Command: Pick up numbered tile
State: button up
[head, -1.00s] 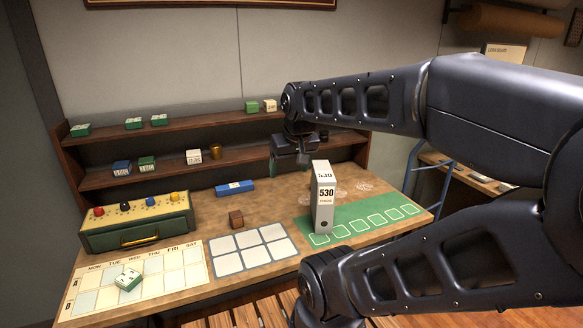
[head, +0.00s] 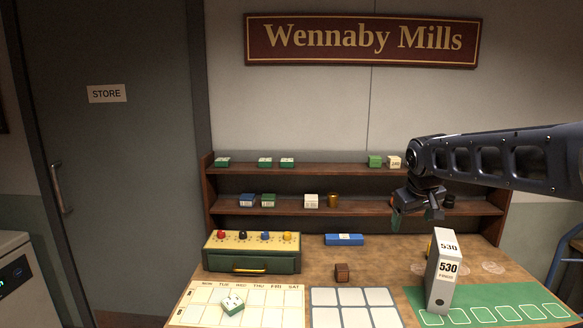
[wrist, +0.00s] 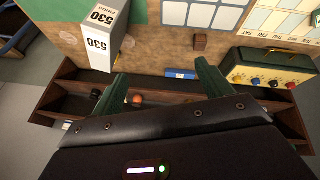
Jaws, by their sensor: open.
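A green tile with a white marked top (head: 232,304) lies askew on the weekday chart (head: 190,315) at the front left in the head view; its marks are too small to read. Similar green-and-white tiles (head: 265,162) sit on the upper shelf, with a cream block (head: 395,161) at its right. I cannot tell which is the numbered tile. My gripper (head: 419,214) hangs above the bench at the right, just behind and above a grey binder marked 530 (head: 441,272). In the wrist view my gripper (wrist: 162,68) has its green fingers apart, with nothing between them.
A control box with coloured knobs (head: 252,252), a blue box (head: 344,239) and a brown cube (head: 342,272) stand on the bench. A white grid (head: 353,297) and a green mat (head: 495,294) lie at its front. A brass cup (head: 333,200) is on the lower shelf.

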jog(key=w+a+r+n+t+h, duration=0.2)
jog(key=w+r+n, duration=0.2)
jog(key=w+n, duration=0.6)
jog(key=n+t+y, duration=0.3)
jog(key=n+t, duration=0.4)
jog(key=n, duration=1.6)
send_near(287, 160)
jog(key=x, duration=1.1)
jog(key=shift+c, duration=0.5)
jog(key=c, duration=1)
